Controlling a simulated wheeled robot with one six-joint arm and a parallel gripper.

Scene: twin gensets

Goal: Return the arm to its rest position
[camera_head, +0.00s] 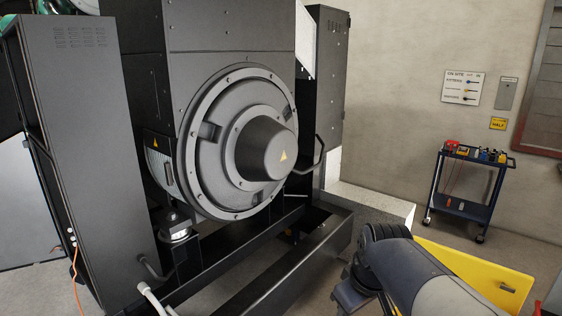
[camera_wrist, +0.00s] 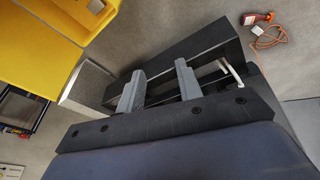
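My arm (camera_head: 420,285) shows at the bottom right of the head view, with a dark ribbed joint and a grey link, to the right of the genset's base frame. My gripper (camera_wrist: 158,69) shows in the wrist view as two grey fingers standing well apart. Nothing is held between them. Behind the fingers lie dark frame rails and floor. The gripper's fingers cannot be made out in the head view.
The genset (camera_head: 240,140) with its round housing fills the left and middle, its black base frame (camera_head: 290,270) reaching towards my arm. A blue tool cart (camera_head: 465,190) stands by the back wall. A red device (camera_wrist: 255,18) with an orange cable lies on the floor.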

